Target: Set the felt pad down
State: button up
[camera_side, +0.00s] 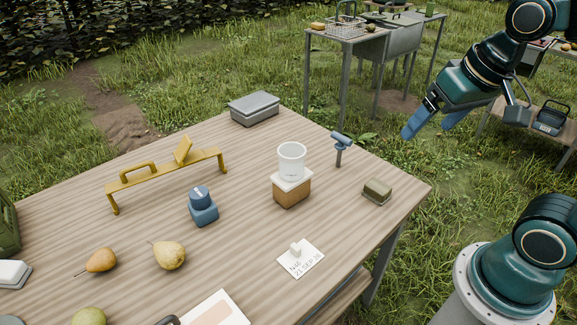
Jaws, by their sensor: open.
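A small olive-green block (377,191), which looks like the felt pad, lies flat near the right corner of the wooden table (330,260). My gripper (429,128) is at the upper right, above and beyond the table's right edge. Its blue fingers are spread apart with nothing between them. It is clear of the olive-green block, which nothing touches.
A clear cup (291,160) stands on a wooden block (291,190), with a small blue-headed tool (341,147) beside it. A label card (301,258), a blue device (203,206), pears (169,255), a yellow frame (160,178) and a grey box (254,107) are spread around.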

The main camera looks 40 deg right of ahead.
jog(key=shift+s+a+r+n+t, duration=0.15)
jog(key=shift+s+a+r+n, duration=0.1)
jog(key=shift+s+n, duration=0.4)
jog(key=shift+s+a+r+n+t, duration=0.1)
jog(key=shift+s+a+n+t, duration=0.15)
jog(key=shift+s+n, duration=0.4)
jog(key=shift+s+a+r+n+t, duration=0.1)
jog(key=shift+s+a+r+n, duration=0.2)
jog(key=shift+s, duration=0.6)
jog(key=shift+f, duration=0.1)
